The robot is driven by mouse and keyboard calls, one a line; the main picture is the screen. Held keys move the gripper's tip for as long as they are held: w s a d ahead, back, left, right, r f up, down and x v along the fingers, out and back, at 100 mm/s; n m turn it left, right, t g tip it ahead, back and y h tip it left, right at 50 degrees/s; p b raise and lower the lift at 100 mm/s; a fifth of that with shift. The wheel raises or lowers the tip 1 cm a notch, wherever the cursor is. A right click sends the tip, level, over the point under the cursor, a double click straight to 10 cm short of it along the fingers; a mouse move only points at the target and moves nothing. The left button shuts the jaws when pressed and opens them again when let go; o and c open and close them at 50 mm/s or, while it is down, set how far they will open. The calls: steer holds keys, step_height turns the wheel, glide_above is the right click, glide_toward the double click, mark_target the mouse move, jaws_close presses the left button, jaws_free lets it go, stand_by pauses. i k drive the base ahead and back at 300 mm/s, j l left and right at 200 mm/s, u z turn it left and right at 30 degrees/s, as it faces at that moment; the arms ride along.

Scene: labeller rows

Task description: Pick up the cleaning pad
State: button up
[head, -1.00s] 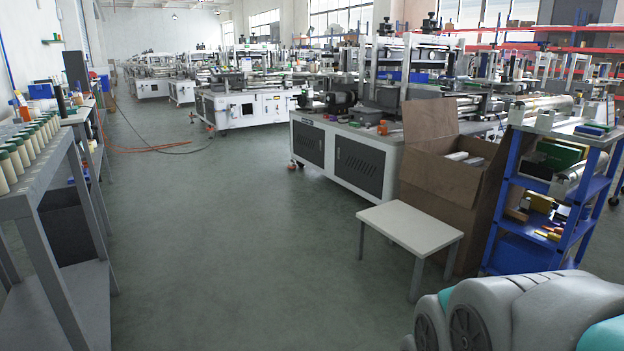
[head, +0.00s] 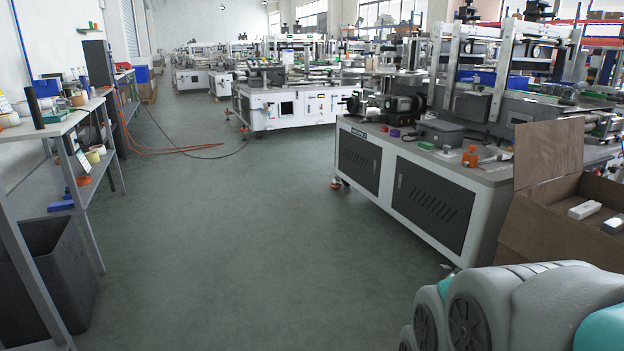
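I cannot make out a cleaning pad in the head view; small items on the shelves and machines are too small to identify. Part of my own folded arm (head: 520,308), grey and teal, fills the lower right corner. My gripper does not show, so its fingers cannot be seen.
Clear green floor (head: 230,220) runs ahead as an aisle. A grey shelf rack (head: 92,200) and a dark bin (head: 40,275) line the left. A large white machine (head: 405,195) and an open cardboard box (head: 548,155) stand at the right. An orange cable (head: 165,150) lies on the floor.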

mark_target(427, 147)
steer(key=i+j+u, duration=0.2)
steer(key=i, duration=1.8)
steer(key=i+l+z, duration=0.2)
steer(key=i+z, duration=0.55)
steer(key=i, duration=0.15)
steer(key=i+z, duration=0.4)
steer(key=i+j+z, duration=0.2)
steer(key=i+z, duration=0.15)
steer(key=i, duration=0.15)
